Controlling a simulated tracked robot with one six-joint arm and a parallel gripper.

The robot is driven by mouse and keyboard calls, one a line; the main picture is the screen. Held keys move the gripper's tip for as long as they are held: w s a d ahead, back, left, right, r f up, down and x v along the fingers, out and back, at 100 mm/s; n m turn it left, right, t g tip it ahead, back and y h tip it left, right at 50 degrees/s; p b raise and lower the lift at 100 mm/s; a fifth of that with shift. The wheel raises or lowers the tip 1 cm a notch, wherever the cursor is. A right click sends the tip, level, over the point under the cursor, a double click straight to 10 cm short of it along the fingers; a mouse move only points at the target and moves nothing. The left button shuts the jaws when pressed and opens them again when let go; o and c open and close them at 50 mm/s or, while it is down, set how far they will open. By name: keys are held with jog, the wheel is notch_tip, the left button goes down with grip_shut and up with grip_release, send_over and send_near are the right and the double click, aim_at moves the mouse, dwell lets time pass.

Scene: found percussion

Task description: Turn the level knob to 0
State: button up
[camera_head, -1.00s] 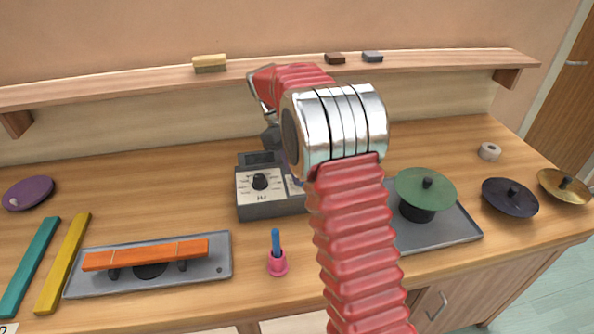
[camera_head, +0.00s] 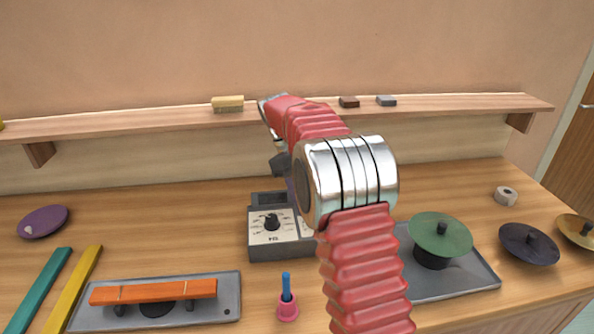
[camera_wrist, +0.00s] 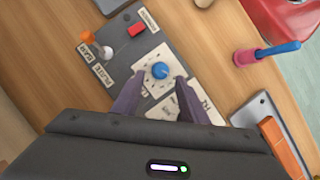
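The grey control box (camera_head: 283,247) stands on the bench. Its dark round knob (camera_head: 271,222) sits on a pale dial plate. In the wrist view, a round knob with a blue top (camera_wrist: 160,70) sits on a pale marked plate (camera_wrist: 150,82). My gripper (camera_wrist: 161,78) has its two dark fingers on either side of this knob, apart, with pale plate showing between fingers and knob. The gripper seems open and not holding the knob. In the head view my arm hides part of the box, including its right side. The dial marks are too small to read.
A pink cup with a blue stick (camera_head: 287,306) stands in front. An orange bar (camera_head: 153,291) lies left; a green disc (camera_head: 440,235) stands right.

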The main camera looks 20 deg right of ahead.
jog(key=v, duration=0.9)
jog(key=shift+w+r, duration=0.15)
jog(key=shift+r, duration=0.1)
dwell(0.3)
jog(key=s+a+r+m+t+y, duration=0.1)
jog(key=s+a+r+m+t, duration=0.15)
jog(key=s, duration=0.55)
jog(key=s+a+r+m+t, duration=0.1)
jog(key=s+a+r+t, duration=0.2)
jog(key=s, duration=0.6)
jog(key=s+a+f+m+t, duration=0.1)
jog(key=s+f, duration=0.3)
jog(key=s, duration=0.4)
jog(key=s+a+f+m+t+y, duration=0.1)
jog(key=s+a+f+m+t, duration=0.1)
jog(key=s+f, duration=0.3)
jog(key=s, duration=0.3)
jog(key=shift+t+y, duration=0.3)
jog(key=shift+t, duration=0.05)
